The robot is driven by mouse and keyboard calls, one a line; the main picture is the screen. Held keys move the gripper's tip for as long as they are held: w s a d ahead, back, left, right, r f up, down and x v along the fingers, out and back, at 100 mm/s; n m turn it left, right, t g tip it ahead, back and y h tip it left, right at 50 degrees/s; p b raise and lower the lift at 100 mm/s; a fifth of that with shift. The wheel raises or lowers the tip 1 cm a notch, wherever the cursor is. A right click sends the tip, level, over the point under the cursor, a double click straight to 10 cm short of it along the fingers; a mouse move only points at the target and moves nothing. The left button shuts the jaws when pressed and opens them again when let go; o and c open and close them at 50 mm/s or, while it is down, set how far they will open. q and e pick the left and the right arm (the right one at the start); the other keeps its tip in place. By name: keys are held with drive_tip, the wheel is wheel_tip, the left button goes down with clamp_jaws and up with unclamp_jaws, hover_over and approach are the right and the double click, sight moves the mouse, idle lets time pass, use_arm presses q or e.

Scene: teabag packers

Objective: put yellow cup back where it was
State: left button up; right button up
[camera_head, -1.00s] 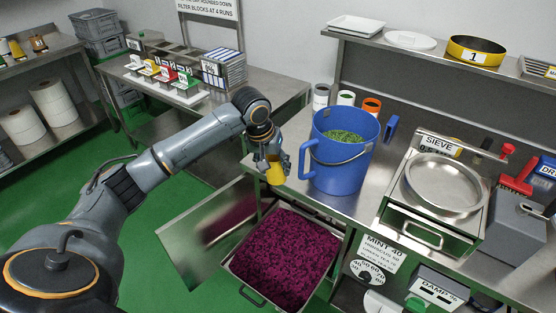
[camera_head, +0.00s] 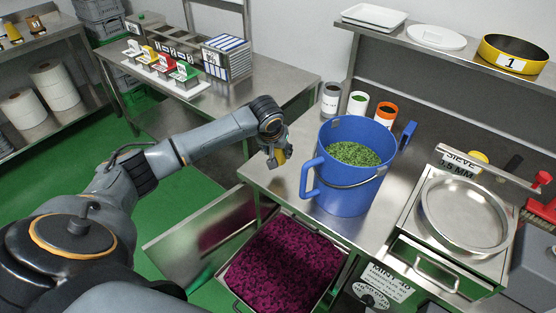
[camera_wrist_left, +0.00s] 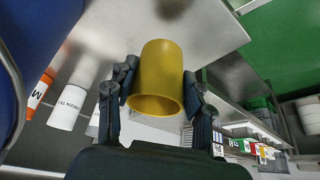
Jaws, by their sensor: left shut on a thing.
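The yellow cup (camera_wrist_left: 158,80) is between the two fingers of my left gripper (camera_wrist_left: 155,100) in the left wrist view, with its open rim facing that camera. My left gripper (camera_head: 277,158) is shut on it. In the head view the yellow cup (camera_head: 281,156) is partly hidden by the fingers, above the left end of the steel counter, left of the blue bucket (camera_head: 345,190). My right gripper is not in view.
The blue bucket, with green leaves inside, stands close to my left gripper. Right of it is the sieve (camera_head: 465,212). An open drawer of purple material (camera_head: 285,262) juts out below the counter. A second bench (camera_head: 280,95) stands at the back left.

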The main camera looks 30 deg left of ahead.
sight(276, 154)
use_arm(q)
wheel_tip(276, 154, down, 3)
drive_tip(key=shift+f, duration=0.15)
wheel_tip(276, 154, down, 2)
drive_tip(key=shift+w+p, duration=0.15)
drive_tip(key=shift+p, duration=0.2)
drive_tip(key=o, duration=0.9)
drive_tip(key=shift+f, duration=0.1)
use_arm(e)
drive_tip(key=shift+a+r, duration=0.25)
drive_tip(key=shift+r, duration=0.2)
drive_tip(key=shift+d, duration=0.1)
use_arm(q)
drive_tip(key=shift+r, duration=0.25)
drive_tip(key=b+v, duration=0.1)
drive_tip(key=v, duration=1.1)
drive_tip(key=shift+f, duration=0.1)
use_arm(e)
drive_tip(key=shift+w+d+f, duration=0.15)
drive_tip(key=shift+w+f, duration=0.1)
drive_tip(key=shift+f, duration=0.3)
